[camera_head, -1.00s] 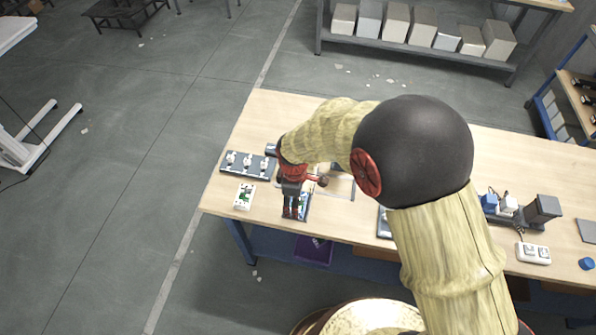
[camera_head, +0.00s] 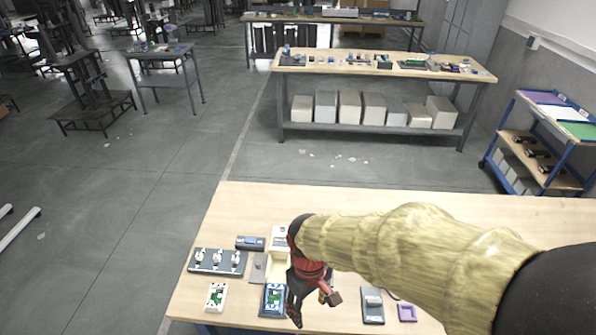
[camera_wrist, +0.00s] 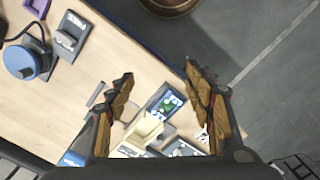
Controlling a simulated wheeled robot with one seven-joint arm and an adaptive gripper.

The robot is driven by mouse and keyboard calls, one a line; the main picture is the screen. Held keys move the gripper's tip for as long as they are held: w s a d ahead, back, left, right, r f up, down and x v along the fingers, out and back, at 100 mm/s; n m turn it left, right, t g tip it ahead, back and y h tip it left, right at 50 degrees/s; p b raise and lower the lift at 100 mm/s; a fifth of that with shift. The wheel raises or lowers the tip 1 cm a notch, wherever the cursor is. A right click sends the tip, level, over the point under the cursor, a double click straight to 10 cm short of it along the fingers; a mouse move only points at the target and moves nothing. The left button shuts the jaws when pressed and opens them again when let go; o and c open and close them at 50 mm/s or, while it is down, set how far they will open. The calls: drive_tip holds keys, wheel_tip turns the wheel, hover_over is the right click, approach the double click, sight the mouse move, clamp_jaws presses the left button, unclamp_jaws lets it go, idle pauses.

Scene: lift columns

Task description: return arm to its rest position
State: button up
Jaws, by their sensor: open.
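My arm, in a yellowish sleeve with black joints, reaches in from the right over the near workbench in the head view. My gripper (camera_head: 312,300), red and black, hangs over the front left part of that bench. In the wrist view my gripper (camera_wrist: 160,95) shows two toothed fingers held wide apart, with nothing between the tips. Below and between the fingers lies a blue tray with a green board (camera_wrist: 166,106), which also shows left of my gripper in the head view (camera_head: 273,300). The gap between fingers and bench cannot be told exactly.
On the near workbench (camera_head: 500,205) are a dark rack with white parts (camera_head: 218,260), a white box with a green board (camera_head: 215,297), a grey device (camera_head: 372,306) and a purple frame (camera_head: 407,312). The bench's back strip is clear. A shelved bench (camera_head: 385,68) stands beyond open floor.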

drive_tip(key=s+d+r+m+t+b, duration=0.3)
drive_tip(key=d+r, duration=0.3)
drive_tip(key=d, duration=0.2)
drive_tip(key=s+d+r+m+t+b, duration=0.3)
drive_tip(key=d+r+m, duration=0.1)
drive_tip(key=d+r, duration=0.3)
drive_tip(key=shift+s+d+r, duration=0.15)
drive_tip(key=shift+s+d, duration=0.25)
drive_tip(key=shift+d, duration=0.3)
